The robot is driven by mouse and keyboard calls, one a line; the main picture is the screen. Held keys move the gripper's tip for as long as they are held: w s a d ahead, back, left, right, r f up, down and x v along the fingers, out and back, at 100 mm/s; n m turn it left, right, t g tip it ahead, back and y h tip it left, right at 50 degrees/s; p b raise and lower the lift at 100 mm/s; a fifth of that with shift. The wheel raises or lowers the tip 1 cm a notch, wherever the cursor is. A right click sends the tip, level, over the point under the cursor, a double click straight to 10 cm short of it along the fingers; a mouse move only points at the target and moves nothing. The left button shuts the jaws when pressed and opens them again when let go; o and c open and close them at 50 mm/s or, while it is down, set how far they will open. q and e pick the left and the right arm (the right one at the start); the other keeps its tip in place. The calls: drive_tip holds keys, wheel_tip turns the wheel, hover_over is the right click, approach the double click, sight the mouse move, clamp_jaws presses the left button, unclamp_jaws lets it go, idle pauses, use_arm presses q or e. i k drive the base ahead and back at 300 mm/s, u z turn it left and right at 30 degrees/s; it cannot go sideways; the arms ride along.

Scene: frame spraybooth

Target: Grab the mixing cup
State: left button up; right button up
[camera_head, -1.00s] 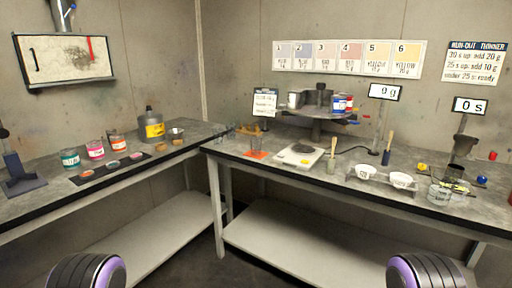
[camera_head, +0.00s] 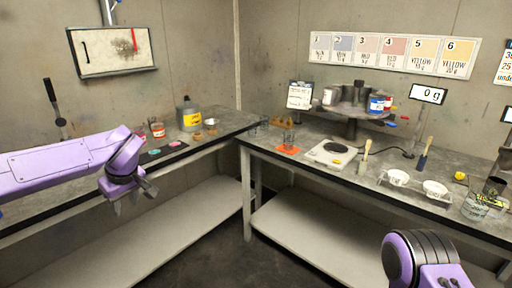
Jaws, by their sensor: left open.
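A clear cup (camera_head: 289,137), which looks like the mixing cup, stands upright on an orange square (camera_head: 288,150) near the left end of the right-hand bench. My left gripper (camera_head: 132,202) is open and empty. It points down in front of the left bench, well to the left of the cup and apart from it. Part of my right arm shows at the bottom right, but its gripper is out of view.
A scale (camera_head: 331,153) sits right of the cup, with a turntable of cans (camera_head: 352,110) behind. Two white bowls (camera_head: 398,177) and brushes stand further right. A yellow-labelled jug (camera_head: 189,115) and paint jars are on the left bench. The bench front edge (camera_head: 300,166) borders open floor.

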sight(289, 141)
drive_tip(key=u, duration=0.8)
drive_tip(key=i, duration=2.45)
drive_tip(key=z, duration=3.25)
